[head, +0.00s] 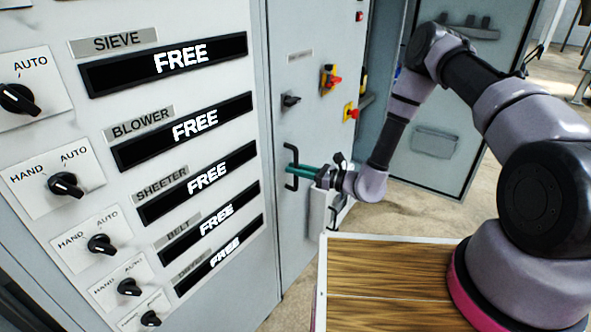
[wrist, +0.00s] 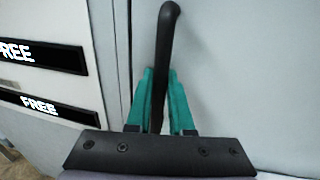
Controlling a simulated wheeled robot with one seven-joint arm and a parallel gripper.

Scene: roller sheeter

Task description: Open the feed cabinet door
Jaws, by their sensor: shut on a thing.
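The feed cabinet door (head: 318,128) is a light grey panel right of the labelled switch panel in the head view. It also fills the right of the wrist view (wrist: 245,70). It looks closed, flush beside the switch panel. Its black bar handle (head: 290,154) stands upright on the door, and its curved top shows in the wrist view (wrist: 168,30). My gripper (head: 290,170) has teal fingers, one on each side of the handle, shut on it.
The switch panel (head: 150,20) with several knobs and FREE displays is at left. The door carries a black knob (head: 291,100) and red-yellow switches (head: 330,79). Another grey door (head: 436,110) stands open behind my arm. Bare floor (head: 400,212) lies between.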

